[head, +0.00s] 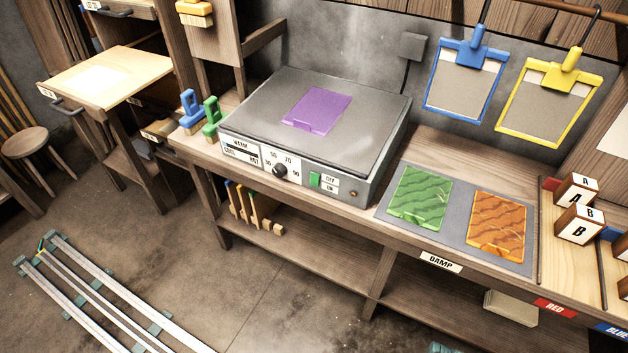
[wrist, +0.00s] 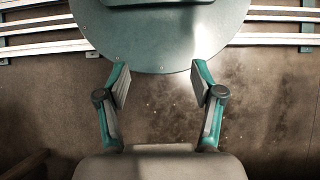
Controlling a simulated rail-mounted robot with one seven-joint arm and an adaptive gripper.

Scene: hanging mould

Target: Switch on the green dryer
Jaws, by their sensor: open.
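The only machine in the head view is a dark grey box (head: 254,109) with a flat top, standing on the bench. Its front panel has a black dial (head: 280,170) among numbers and a scale marked WARM, COOL and HOT. To the right is a green rocker switch (head: 315,180) beside the labels OFF and ON; I cannot tell which way it is pressed. A purple sheet (head: 317,110) lies on top. My gripper (wrist: 160,78) shows only in the wrist view, open and empty above the floor, with the machine out of that view.
Green (head: 420,198) and orange (head: 497,226) sheets lie on a grey mat (head: 457,214) labelled DAMP. Blue (head: 465,82) and yellow (head: 549,98) clip frames hang behind. Floor rails (head: 95,300) run at lower left.

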